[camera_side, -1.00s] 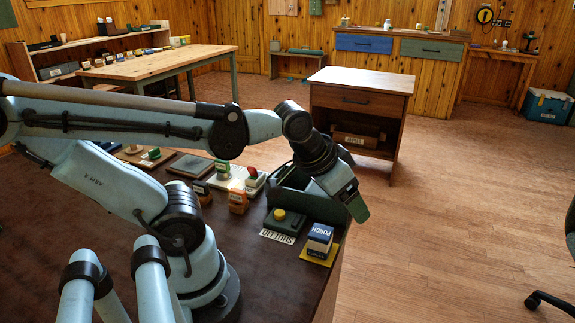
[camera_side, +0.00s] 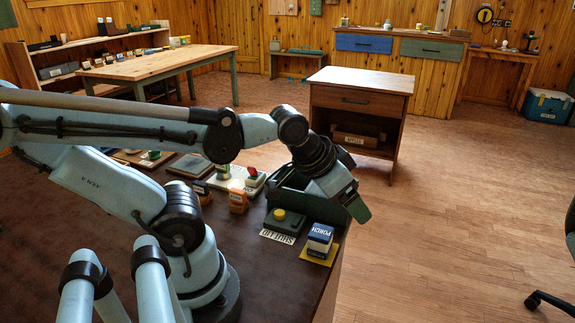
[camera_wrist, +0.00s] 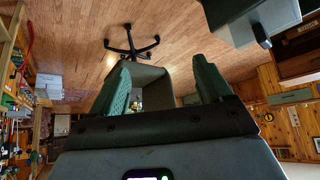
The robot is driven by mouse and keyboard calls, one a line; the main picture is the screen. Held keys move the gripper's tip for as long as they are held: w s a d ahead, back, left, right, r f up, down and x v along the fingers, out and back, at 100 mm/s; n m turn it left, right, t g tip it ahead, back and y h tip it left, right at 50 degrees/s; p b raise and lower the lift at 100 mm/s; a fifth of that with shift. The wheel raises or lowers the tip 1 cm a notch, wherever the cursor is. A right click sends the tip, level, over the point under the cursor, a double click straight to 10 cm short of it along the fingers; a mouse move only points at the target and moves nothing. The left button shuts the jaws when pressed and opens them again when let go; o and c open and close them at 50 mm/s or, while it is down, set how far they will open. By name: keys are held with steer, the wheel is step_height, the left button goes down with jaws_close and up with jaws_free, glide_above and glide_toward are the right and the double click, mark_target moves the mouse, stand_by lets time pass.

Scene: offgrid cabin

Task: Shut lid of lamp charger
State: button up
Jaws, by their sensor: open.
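In the side view a dark green box (camera_side: 287,197) stands near the table's right edge, partly hidden behind my wrist. I take it to be the lamp charger; its lid is not clearly visible. In front of it is a green block with a yellow button (camera_side: 279,214), and a white label (camera_side: 277,237) that seems to read "SHUT LID" lies before that. My gripper (camera_side: 357,208) hangs over the box's right end, tilted down to the right. In the wrist view its green fingers (camera_wrist: 160,65) are apart, with a grey-green panel behind them that I cannot identify.
Orange blocks (camera_side: 238,201) and a white board (camera_side: 226,182) with a red button (camera_side: 252,171) lie to the left. Open floor lies right of the table.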

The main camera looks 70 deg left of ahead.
steer(key=shift+c, duration=0.3)
steer(key=shift+c, duration=1.2)
steer(key=shift+w+a+r, duration=0.1)
steer(key=shift+w+r, duration=0.05)
steer(key=shift+w, duration=0.05)
steer(key=shift+c, duration=1.1)
steer(key=w+n+g, duration=0.1)
steer(key=w+a+r+n+g+y, duration=0.2)
steer(key=w, duration=0.1)
steer(key=shift+r, duration=0.15)
jaws_close()
steer(key=w+a+n+g+y, duration=0.3)
steer(key=w+n+g+y, duration=0.2)
steer(key=w+n, duration=0.25)
steer(key=a+f, duration=0.2)
steer(key=s+a+f, duration=0.1)
steer(key=a+f, duration=0.1)
steer(key=a, duration=0.1)
steer(key=s+a+f, duration=0.1)
steer(key=a+f, duration=0.2)
steer(key=shift+f, duration=0.1)
steer(key=shift+s+a, duration=0.4)
steer(key=shift+a, duration=0.05)
